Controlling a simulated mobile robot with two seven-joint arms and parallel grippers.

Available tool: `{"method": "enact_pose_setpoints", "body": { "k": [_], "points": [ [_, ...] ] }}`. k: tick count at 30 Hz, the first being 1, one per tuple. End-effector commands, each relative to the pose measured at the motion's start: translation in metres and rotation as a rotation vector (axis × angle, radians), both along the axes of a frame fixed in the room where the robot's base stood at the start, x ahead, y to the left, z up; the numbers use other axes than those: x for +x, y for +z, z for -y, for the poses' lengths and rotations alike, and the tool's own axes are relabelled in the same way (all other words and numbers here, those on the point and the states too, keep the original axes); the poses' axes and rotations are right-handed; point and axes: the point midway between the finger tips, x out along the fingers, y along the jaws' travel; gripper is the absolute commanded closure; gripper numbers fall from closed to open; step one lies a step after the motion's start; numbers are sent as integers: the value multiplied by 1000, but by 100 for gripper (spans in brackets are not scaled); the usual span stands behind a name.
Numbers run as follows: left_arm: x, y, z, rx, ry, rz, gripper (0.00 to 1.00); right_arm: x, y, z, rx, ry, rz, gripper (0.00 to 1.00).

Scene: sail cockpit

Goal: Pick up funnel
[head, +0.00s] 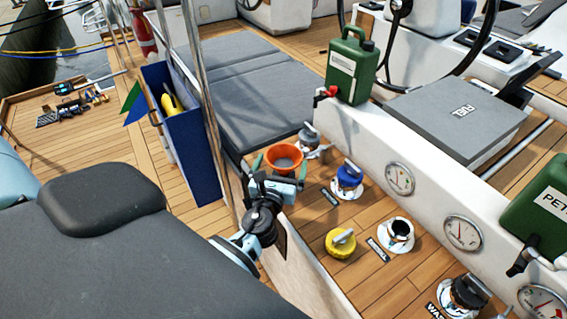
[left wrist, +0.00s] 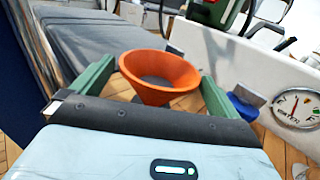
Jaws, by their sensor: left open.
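An orange funnel (head: 284,158) stands wide mouth up just beyond my left gripper (head: 280,166) in the head view. In the left wrist view the funnel (left wrist: 159,75) sits between the two green fingers of the left gripper (left wrist: 150,82), which are spread apart. I see a gap between each finger and the funnel's rim near the tips. The funnel's lower part is hidden behind the gripper body. My right gripper is not in either view.
Blue (head: 347,180) and yellow (head: 341,242) deck caps and an open filler (head: 397,235) lie to the right. A green can (head: 352,66) stands on the white coaming. A grey cushion (head: 245,110) lies behind, and a steel post (head: 207,110) and blue bag (head: 181,130) are at left.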

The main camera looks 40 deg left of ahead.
Motion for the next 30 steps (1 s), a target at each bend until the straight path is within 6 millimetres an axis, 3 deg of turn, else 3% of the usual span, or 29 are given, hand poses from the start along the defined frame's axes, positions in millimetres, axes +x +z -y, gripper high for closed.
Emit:
{"method": "enact_pose_setpoints", "body": {
  "k": [6,15,23,30],
  "points": [
    [26,0,-11,0,0,1,0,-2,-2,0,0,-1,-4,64],
    [31,0,-13,-1,-1,1,0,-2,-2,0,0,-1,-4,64],
    [31,0,-13,-1,-1,0,31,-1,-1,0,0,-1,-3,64],
    [31,1,-12,-1,-1,1,33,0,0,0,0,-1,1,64]
  ]
}}
